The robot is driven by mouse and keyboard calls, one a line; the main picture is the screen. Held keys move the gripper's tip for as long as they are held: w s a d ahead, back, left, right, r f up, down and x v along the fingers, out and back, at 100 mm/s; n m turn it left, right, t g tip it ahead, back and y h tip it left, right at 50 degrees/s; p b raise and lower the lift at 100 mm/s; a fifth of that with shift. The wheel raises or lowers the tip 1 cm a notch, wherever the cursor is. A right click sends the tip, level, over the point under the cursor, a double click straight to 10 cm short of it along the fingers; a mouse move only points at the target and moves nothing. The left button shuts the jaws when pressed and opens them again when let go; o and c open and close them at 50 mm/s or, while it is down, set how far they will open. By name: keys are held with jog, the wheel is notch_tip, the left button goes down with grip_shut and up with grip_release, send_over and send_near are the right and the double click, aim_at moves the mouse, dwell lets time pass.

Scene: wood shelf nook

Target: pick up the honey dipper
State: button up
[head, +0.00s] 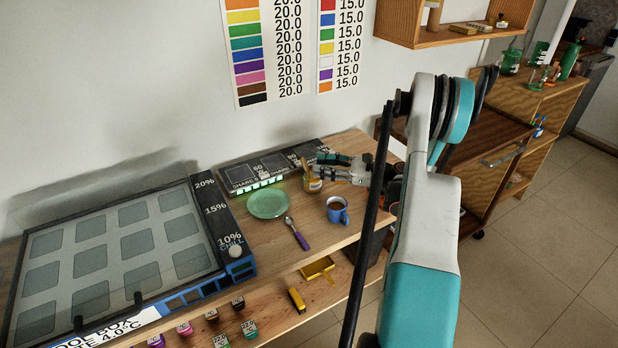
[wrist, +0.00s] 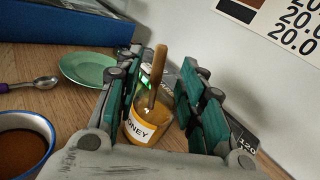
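The honey dipper (wrist: 156,77) is a brown wooden stick standing slightly tilted in a honey jar (wrist: 140,128) with amber contents and a white label. Its lower end is hidden inside the jar. In the head view the dipper (head: 304,166) and jar (head: 312,185) are small, at the back of the shelf top. My gripper (wrist: 158,80) is open, with one finger on each side of the dipper and a gap to each. In the head view my gripper (head: 322,168) reaches in from the right at the jar.
A blue mug (head: 338,213) with brown contents stands close in front of the jar. A green plate (head: 269,203) and a purple-handled spoon (head: 297,234) lie to the left. A dark panel (head: 262,171) runs along the wall behind. A large cool box (head: 120,250) fills the far left.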

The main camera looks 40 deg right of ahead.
aim_at(304, 162)
jog(key=b+x, duration=0.2)
jog(key=x, duration=0.4)
jog(key=shift+w+a, duration=0.2)
jog(key=shift+w, duration=0.1)
jog(key=shift+r, duration=0.1)
jog(key=shift+c, duration=0.2)
grip_shut()
